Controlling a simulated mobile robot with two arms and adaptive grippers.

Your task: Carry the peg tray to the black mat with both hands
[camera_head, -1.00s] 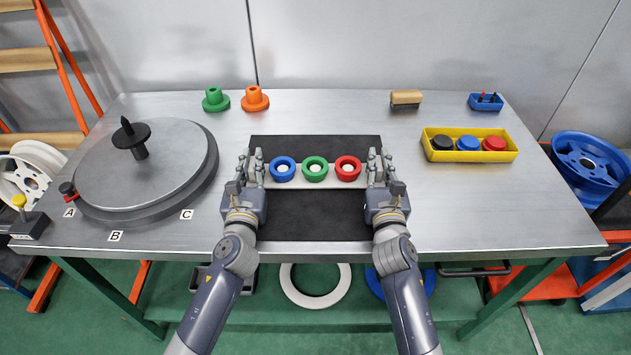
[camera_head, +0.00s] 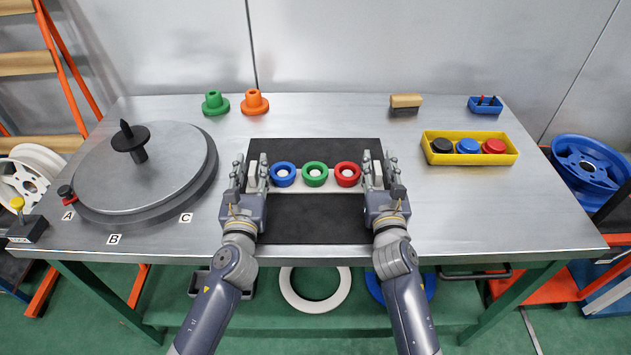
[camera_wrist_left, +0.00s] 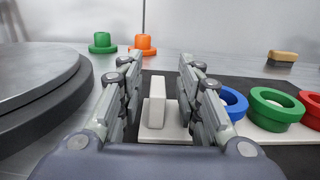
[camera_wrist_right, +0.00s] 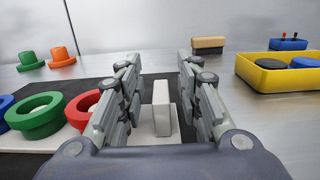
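The white peg tray (camera_head: 300,187) lies across the black mat (camera_head: 314,230), with mat showing behind and in front of it. It carries a blue ring (camera_head: 284,174), a green ring (camera_head: 315,174) and a red ring (camera_head: 347,174). My left gripper (camera_head: 251,165) is open at the tray's left end, its fingers apart on both sides of an upright white handle (camera_wrist_left: 157,103). My right gripper (camera_head: 378,165) is open at the right end, its fingers likewise apart around the other handle (camera_wrist_right: 162,106). Clear gaps show between fingers and handles in both wrist views.
A round grey turntable (camera_head: 150,180) stands at the left. A green flanged part (camera_head: 214,104) and an orange one (camera_head: 255,103) stand behind. A yellow bin (camera_head: 468,158), a brush (camera_head: 405,103) and a small blue box (camera_head: 486,104) are at the right. The right front table is clear.

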